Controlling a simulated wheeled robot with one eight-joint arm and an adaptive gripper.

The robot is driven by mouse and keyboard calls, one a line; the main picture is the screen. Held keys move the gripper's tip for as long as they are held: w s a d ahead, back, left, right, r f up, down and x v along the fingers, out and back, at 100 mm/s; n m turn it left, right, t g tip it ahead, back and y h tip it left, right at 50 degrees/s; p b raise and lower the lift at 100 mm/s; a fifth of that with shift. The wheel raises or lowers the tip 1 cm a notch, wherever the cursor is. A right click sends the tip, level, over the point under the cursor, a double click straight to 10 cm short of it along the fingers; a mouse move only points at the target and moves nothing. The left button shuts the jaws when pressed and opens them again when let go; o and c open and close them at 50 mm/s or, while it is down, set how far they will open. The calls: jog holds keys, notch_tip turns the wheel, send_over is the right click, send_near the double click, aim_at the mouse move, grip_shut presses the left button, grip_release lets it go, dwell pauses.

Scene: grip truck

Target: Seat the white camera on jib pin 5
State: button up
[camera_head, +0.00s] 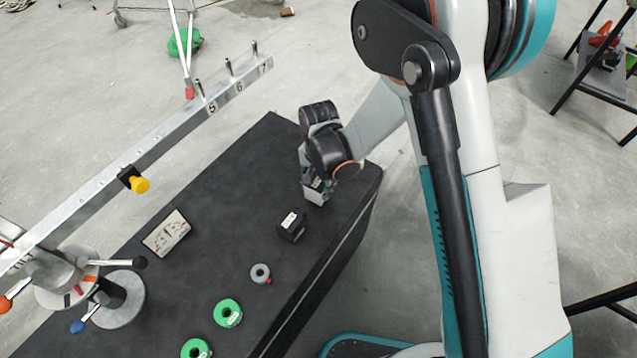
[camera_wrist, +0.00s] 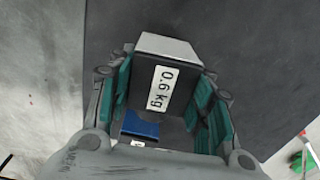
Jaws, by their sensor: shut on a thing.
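My gripper (camera_head: 314,184) is over the far right end of the black case and is shut on a boxy thing, which I take to be the white camera (camera_head: 318,196). In the wrist view it sits between the teal finger pads, with a pale top (camera_wrist: 168,46), a dark face, a "0.6 kg" label and a blue patch. I cannot tell whether it touches the case. The jib (camera_head: 150,150) is a silver beam rising to the upper right. Its upright pin 5 (camera_head: 199,89) stands above the number 5, with pins 6 (camera_head: 228,67) and 7 (camera_head: 255,49) farther out. All three look bare.
The black case (camera_head: 215,190) carries a dark block (camera_head: 291,225) with a white label, a meter card (camera_head: 166,233), a small grey ring (camera_head: 260,273) and green rings (camera_head: 228,313). A yellow knob (camera_head: 139,184) juts from the jib. A tripod with a green bag (camera_head: 184,41) stands behind.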

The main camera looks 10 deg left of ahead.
aim_at(318, 180)
jog(key=shift+r+p, duration=1.25)
jog(key=shift+r, duration=1.25)
jog(key=shift+r, duration=0.1)
notch_tip(318, 180, up, 7)
jog(key=p, duration=0.4)
jog(key=shift+r, duration=0.15)
